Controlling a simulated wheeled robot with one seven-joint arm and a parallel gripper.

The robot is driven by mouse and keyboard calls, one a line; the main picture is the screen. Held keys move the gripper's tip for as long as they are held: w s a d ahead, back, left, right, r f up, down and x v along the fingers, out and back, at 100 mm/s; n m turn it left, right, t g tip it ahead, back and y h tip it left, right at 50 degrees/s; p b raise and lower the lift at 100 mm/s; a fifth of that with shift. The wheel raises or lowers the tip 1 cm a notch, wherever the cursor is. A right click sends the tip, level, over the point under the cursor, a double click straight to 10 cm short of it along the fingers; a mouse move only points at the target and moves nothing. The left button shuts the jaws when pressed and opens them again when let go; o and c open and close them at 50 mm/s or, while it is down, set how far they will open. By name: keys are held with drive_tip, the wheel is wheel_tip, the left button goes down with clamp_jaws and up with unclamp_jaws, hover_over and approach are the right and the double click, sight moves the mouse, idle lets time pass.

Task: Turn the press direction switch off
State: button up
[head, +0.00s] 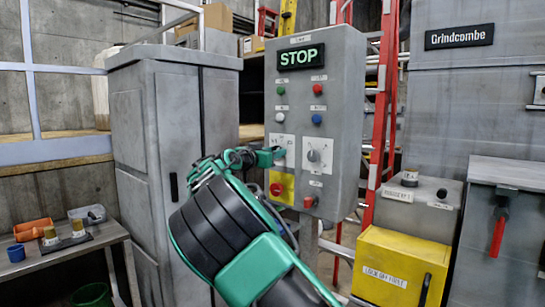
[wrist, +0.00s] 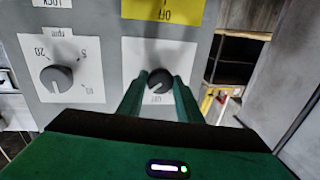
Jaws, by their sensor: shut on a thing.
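The grey control panel (head: 345,90) stands upright at the centre of the head view. Its left rotary knob sits on a white plate (head: 289,141), mostly hidden there by my gripper (head: 274,155). The wrist view is upside down and shows this dark round knob (wrist: 160,76) between the two green fingers of my gripper (wrist: 161,84). The fingers are shut on its sides, and it is still mounted on the panel. The small lettering around the knob is only partly readable. I take this knob for the press direction switch.
A numbered rpm dial (wrist: 57,78) is beside the knob, to its right in the head view (head: 313,155). A red button on a yellow plate (head: 282,188) and a red switch (head: 309,202) are below. Lamps and a lit STOP sign (head: 300,57) are above.

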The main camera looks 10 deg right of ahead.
drive_tip(key=shift+a, duration=0.1)
drive_tip(key=n, duration=0.4)
drive_tip(key=n+g, duration=0.1)
drive_tip(key=n, duration=0.3)
drive_tip(key=shift+w+a+r+n+y, duration=0.15)
drive_tip(key=shift+a+r+n+y, duration=0.05)
drive_tip(key=shift+n+y, duration=0.1)
idle(0.6)
drive_tip(key=o, duration=0.9)
drive_tip(key=shift+w, duration=0.1)
drive_tip(key=shift+o, duration=0.6)
drive_tip(key=shift+d, duration=0.1)
drive_tip(key=v, duration=1)
drive_tip(key=shift+a, duration=0.35)
